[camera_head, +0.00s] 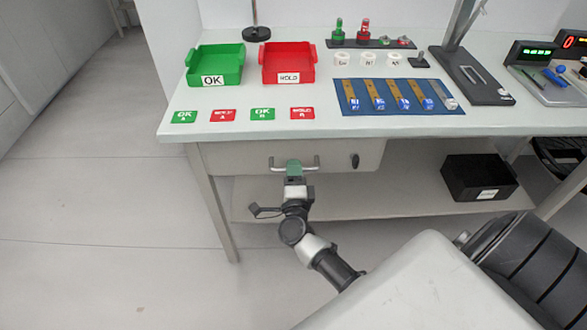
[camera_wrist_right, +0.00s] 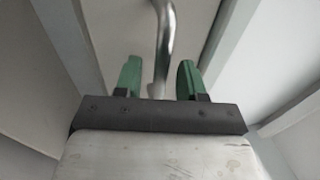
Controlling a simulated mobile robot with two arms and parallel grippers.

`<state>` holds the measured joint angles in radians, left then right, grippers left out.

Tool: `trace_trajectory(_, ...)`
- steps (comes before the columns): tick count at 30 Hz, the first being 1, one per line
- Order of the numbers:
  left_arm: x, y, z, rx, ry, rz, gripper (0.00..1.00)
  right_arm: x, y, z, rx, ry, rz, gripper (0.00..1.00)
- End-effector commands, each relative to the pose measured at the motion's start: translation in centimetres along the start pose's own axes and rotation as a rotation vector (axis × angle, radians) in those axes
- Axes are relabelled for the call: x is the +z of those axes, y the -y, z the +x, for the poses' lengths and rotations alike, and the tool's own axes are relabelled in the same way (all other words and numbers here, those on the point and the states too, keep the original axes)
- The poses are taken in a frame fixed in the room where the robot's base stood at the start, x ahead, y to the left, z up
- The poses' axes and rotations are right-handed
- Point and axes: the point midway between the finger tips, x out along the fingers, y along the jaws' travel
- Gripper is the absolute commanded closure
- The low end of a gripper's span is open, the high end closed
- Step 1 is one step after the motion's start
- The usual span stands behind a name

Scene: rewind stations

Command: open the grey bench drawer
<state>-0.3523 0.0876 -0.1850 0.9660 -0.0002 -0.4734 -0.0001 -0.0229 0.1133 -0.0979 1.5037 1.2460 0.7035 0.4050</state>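The grey bench drawer (camera_head: 230,160) sits under the front edge of the bench top and looks closed. Its silver bar handle (camera_head: 312,166) runs along the drawer front, with a dark lock or knob (camera_head: 355,160) to its right. My right gripper (camera_head: 294,167) is at the handle, its green fingers pointing at the drawer front. In the right wrist view the handle bar (camera_wrist_right: 165,45) passes between the two green fingers (camera_wrist_right: 158,78), with a visible gap on each side. The right gripper is open around the bar. My left gripper is not in view.
On the bench top (camera_head: 420,120) stand a green tray (camera_head: 232,77), a red tray (camera_head: 302,76), label cards and a blue mat (camera_head: 345,107) with several strips. A black bin (camera_head: 462,183) stands on the lower shelf (camera_head: 390,200). Floor at left is clear.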

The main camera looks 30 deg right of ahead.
Motion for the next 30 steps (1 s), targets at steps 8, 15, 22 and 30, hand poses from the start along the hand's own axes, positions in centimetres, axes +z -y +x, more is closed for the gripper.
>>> trace_trajectory(8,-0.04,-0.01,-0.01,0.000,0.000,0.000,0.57,-0.02,0.00,0.99,0.000,0.001,-0.002,0.60)
trace_trajectory(15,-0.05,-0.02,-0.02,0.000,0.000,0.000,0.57,-0.01,0.00,0.95,0.000,0.001,-0.001,0.76)
trace_trajectory(22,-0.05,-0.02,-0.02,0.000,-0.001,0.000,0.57,0.00,-0.01,0.92,0.000,0.001,-0.001,1.00)
trace_trajectory(30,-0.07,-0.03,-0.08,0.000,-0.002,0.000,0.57,0.01,0.01,0.76,0.001,0.001,-0.001,1.00)
